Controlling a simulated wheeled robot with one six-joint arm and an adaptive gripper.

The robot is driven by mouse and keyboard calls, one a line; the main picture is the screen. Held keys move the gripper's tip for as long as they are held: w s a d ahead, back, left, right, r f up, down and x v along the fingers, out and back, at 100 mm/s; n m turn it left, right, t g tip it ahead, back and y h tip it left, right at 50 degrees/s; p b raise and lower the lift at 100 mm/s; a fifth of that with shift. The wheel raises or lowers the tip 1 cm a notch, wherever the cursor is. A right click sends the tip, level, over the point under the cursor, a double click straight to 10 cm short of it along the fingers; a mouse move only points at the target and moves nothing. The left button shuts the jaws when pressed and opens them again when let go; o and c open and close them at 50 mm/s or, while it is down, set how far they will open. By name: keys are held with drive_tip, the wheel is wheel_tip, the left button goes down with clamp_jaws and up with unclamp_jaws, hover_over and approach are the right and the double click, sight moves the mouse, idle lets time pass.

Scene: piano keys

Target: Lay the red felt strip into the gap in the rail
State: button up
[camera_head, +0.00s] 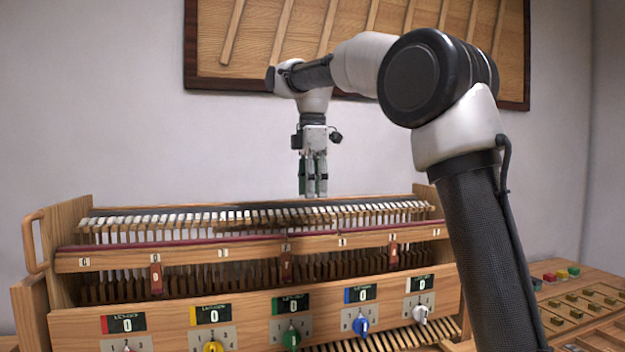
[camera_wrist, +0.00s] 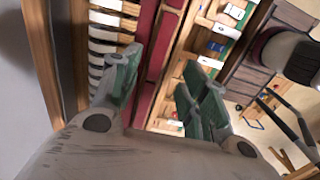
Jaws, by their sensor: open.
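A dark red felt band (camera_head: 150,245) runs along the top of the pale wooden rail (camera_head: 190,256). In the wrist view a red band (camera_wrist: 168,50) runs lengthwise between my green-padded fingers. I cannot tell whether this is one strip or several, and I cannot make out the gap in the rail. My gripper (camera_head: 314,193) points down, open and empty, above the row of keys near the middle of the case. In the wrist view its fingers (camera_wrist: 160,92) stand apart on either side of the red band, which lies below them.
White-topped keys (camera_head: 150,220) run behind the rail. Three brown tabs, one of them here (camera_head: 155,277), hang on its front. Below is a panel with several displays and coloured knobs (camera_head: 213,347). A slatted wooden board (camera_head: 350,20) hangs on the wall.

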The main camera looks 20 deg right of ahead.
drive_tip(key=s+d+f+m+t, duration=0.2)
drive_tip(key=s+d+m, duration=0.65)
drive_tip(key=s, duration=0.45)
drive_tip(key=s+d+f+m+t, duration=0.1)
drive_tip(key=s+d+f+m, duration=0.2)
drive_tip(key=s+f, duration=0.4)
drive_tip(key=s+d+f+m+t, duration=0.1)
drive_tip(key=s+d+f+m, duration=0.2)
drive_tip(key=s+f+m, duration=0.3)
drive_tip(key=s+f, duration=0.2)
drive_tip(key=s, duration=0.2)
drive_tip(key=shift+d+f, duration=0.2)
drive_tip(key=shift+f, duration=0.1)
drive_tip(key=shift+m, duration=0.25)
